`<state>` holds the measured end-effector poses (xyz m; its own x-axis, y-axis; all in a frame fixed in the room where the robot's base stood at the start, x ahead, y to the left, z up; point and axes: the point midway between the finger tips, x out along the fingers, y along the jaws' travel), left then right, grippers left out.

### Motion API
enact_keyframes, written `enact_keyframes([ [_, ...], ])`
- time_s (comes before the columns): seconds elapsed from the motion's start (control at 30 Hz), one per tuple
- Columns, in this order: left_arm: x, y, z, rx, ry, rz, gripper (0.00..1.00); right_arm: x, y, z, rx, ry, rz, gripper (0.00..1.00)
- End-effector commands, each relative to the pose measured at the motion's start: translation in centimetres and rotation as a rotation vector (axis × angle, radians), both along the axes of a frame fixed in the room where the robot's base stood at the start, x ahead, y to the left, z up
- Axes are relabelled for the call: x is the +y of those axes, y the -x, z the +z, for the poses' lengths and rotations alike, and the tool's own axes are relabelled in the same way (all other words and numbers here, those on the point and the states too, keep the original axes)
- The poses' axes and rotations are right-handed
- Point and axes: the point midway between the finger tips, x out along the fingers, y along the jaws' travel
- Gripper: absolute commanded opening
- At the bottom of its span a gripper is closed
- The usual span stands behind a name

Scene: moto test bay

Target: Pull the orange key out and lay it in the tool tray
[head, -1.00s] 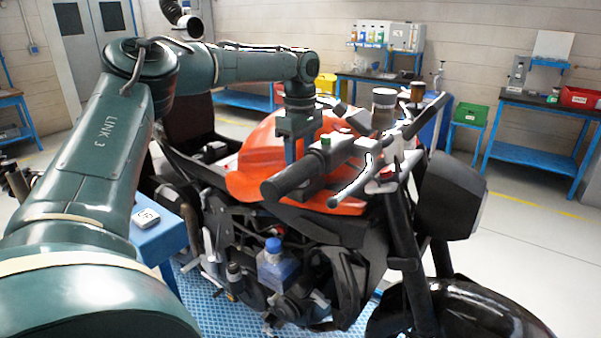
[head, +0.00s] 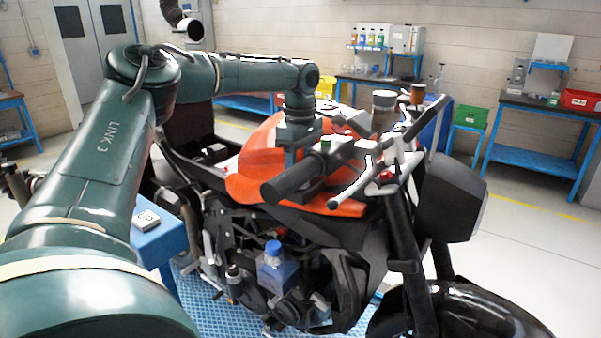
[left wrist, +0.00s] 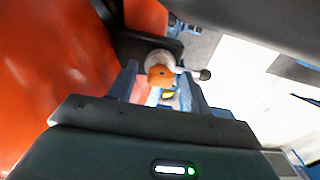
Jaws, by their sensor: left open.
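The orange key (left wrist: 160,75) shows in the left wrist view, in front of a pale round fitting on the motorcycle. My left gripper (left wrist: 158,88) is open, with one blue finger on each side of the key in that view. I cannot tell whether the fingers touch it. In the head view my left gripper reaches down behind the handlebar (head: 290,182), over the orange tank (head: 258,160), and its fingertips and the key are hidden. I cannot make out the tool tray for sure. My right gripper is not in view.
The black handlebar and silver levers crowd the left gripper. A blue stand (head: 160,240) with a small white device (head: 147,219) stands at the motorcycle's left. A blue-capped bottle (head: 274,265) sits low on the motorcycle. Workbenches line the back wall.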

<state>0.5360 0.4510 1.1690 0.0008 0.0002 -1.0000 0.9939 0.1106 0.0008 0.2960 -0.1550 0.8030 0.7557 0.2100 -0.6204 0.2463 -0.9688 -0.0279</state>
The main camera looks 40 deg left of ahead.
Motion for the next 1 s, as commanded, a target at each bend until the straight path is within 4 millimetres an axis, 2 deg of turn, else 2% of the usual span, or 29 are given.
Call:
enact_keyframes([
  [0.2, 0.0, 0.03, 0.1, 0.001, 0.0, 0.0, 0.49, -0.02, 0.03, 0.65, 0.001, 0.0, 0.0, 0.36],
  [0.87, 0.01, 0.02, -0.02, 0.001, 0.0, 0.0, 0.49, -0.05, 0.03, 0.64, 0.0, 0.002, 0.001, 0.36],
  [1.0, 0.01, 0.01, -0.01, 0.001, 0.0, 0.0, 0.38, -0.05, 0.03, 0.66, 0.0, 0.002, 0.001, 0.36],
])
